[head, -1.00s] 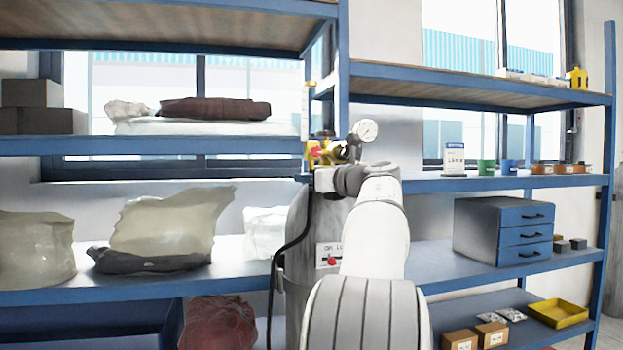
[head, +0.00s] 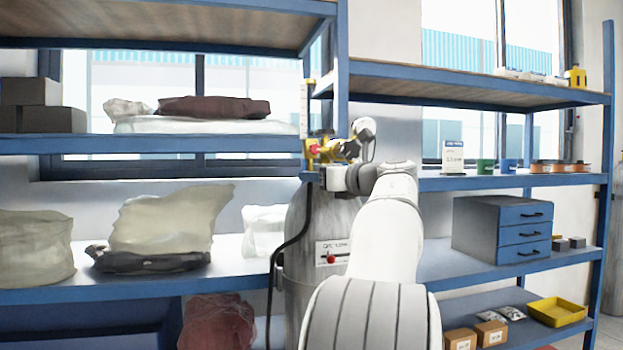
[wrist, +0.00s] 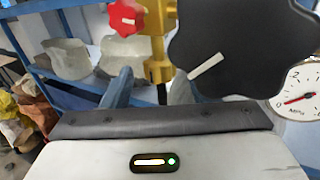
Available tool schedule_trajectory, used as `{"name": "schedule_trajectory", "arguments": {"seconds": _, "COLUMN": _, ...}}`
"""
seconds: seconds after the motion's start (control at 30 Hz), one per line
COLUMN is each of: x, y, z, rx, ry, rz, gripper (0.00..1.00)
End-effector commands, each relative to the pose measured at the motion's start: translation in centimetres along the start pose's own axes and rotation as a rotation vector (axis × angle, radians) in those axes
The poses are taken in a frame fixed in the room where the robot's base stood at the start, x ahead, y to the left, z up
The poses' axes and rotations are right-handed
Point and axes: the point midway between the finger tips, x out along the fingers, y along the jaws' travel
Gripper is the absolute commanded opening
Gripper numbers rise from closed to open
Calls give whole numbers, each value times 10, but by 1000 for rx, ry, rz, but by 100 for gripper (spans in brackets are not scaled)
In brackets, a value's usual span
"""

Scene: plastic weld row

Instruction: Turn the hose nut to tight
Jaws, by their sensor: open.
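The brass regulator (head: 325,150) sits on top of a grey gas cylinder (head: 300,250). In the wrist view its brass body (wrist: 157,45) runs down to a brass hose nut (wrist: 158,72), with a black hose just below. My gripper (wrist: 150,92) is open, one finger left and one right of the nut and hose in this view. I cannot tell whether either finger touches the nut. In the head view my gripper (head: 326,177) is at the regulator's lower part, and its fingers are hard to make out. The nut's marking is not readable.
A red knob (wrist: 126,17) is at the upper left of the wrist view. A large black knob (wrist: 245,50) with a white mark is close at the right, beside a pressure gauge (wrist: 303,90). The black hose (head: 292,245) hangs down the cylinder's left. Blue shelves surround it.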

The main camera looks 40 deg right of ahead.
Motion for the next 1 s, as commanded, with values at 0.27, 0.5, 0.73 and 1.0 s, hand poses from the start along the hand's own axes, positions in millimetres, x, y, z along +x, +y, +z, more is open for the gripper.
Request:
{"name": "schedule_trajectory", "arguments": {"seconds": 0.27, "x": -39, "y": -1, "z": -1, "rx": 1, "ry": 0, "rz": -1, "gripper": 54}}
{"name": "schedule_trajectory", "arguments": {"seconds": 0.5, "x": -44, "y": 0, "z": 0, "rx": 1, "ry": 0, "rz": 1, "gripper": 54}}
{"name": "schedule_trajectory", "arguments": {"seconds": 0.73, "x": -44, "y": 0, "z": 0, "rx": 1, "ry": 0, "rz": 1, "gripper": 54}}
{"name": "schedule_trajectory", "arguments": {"seconds": 1.0, "x": -44, "y": 0, "z": 0, "rx": 1, "ry": 0, "rz": 1, "gripper": 54}}
